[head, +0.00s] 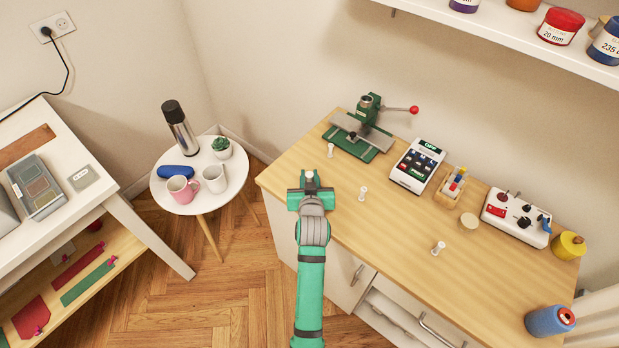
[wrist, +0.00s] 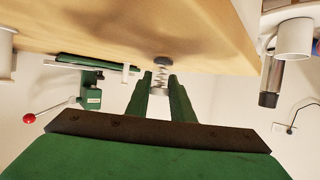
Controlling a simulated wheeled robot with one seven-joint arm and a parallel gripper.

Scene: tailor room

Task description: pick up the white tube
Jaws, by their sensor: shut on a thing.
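My gripper (head: 310,190) is at the left end of the wooden table, its green jaws shut on a small white tube (head: 310,174) whose pale top shows between them. In the wrist view, which looks upside down, the gripper's fingers (wrist: 160,85) close around a pale band, with a thin coil like a spring (wrist: 161,77) and a dark round end by the tabletop. I cannot tell whether it touches the table. Similar white pieces stand on the table: one just right of the gripper (head: 363,193), one behind (head: 331,149), and one farther right (head: 438,247).
A green press with a red-knobbed lever (head: 365,125) stands behind the gripper. A calculator-like device (head: 418,165), a wooden holder (head: 452,187) and a white control box (head: 516,218) line the table's back. A round side table (head: 200,193) with mugs and a flask is left.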

